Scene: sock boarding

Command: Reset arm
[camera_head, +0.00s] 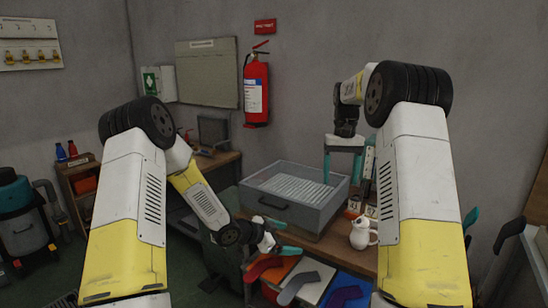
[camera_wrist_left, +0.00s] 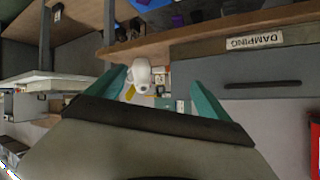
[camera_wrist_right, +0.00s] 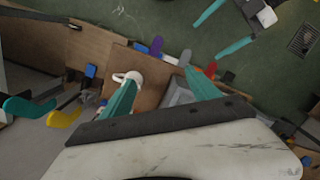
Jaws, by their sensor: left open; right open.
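My left gripper (camera_head: 281,235) is open and empty, its teal fingers low in front of the grey box. In the left wrist view its open fingers (camera_wrist_left: 158,76) frame a distant white jug-like figure (camera_wrist_left: 140,76). My right gripper (camera_head: 347,160) is open and empty, its teal fingers pointing down above the right end of the box. In the right wrist view its fingers (camera_wrist_right: 160,76) are spread over the wooden table. Red (camera_head: 264,266), grey (camera_head: 298,287) and blue (camera_head: 343,297) sock-shaped pieces lie at the table's front.
Teal (camera_wrist_right: 28,108) and yellow (camera_wrist_right: 63,118) sock shapes stand at one side. A fire extinguisher (camera_head: 256,90) hangs behind.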

